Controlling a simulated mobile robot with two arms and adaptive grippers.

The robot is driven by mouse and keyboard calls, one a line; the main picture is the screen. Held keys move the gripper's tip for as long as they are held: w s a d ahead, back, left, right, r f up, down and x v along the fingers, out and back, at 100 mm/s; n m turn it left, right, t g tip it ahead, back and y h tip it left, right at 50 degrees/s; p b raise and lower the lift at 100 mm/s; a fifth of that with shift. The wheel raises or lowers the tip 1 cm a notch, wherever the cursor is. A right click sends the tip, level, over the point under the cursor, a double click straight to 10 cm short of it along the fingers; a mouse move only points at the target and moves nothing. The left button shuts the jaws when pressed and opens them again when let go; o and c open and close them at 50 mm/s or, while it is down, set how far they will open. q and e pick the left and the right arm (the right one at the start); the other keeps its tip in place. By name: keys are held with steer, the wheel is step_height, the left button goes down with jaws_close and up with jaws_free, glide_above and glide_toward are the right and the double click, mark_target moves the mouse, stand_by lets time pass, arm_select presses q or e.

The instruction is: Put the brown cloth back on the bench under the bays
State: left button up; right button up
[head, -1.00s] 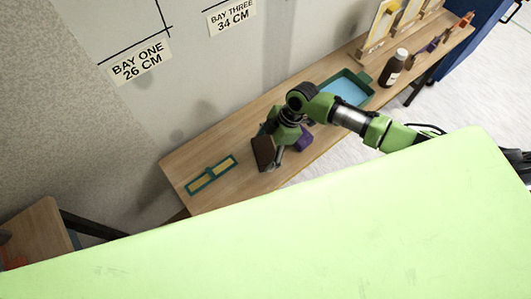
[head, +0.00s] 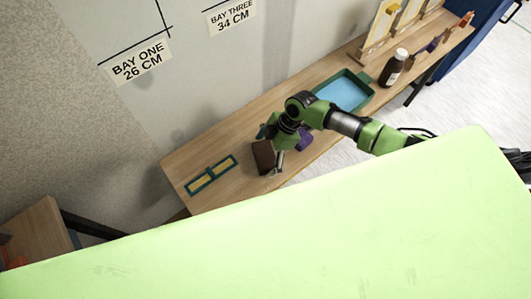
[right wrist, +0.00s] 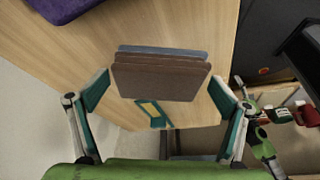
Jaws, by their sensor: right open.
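The brown cloth (head: 263,157) appears as a folded dark brown slab at the left part of the wooden bench (head: 222,134), under the bay labels. In the right wrist view the cloth (right wrist: 160,82) lies between the spread fingers, with a blue-grey layer along its far edge. My right gripper (right wrist: 160,97) is open, with visible gaps between its fingers and the cloth's sides. In the head view the right gripper (head: 277,160) is beside the cloth, partly hidden by its own wrist. I cannot tell whether the cloth lies flat on the bench. My left gripper does not show.
A teal-framed yellow piece (head: 211,176) lies left of the cloth. A purple item (head: 304,139) is right of it, partly behind my arm. A blue tray (head: 345,91) and a brown bottle (head: 393,68) stand farther right. Bare bench shows behind the cloth.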

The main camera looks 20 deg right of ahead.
steer(key=shift+r, duration=0.15)
steer(key=v, duration=1.2)
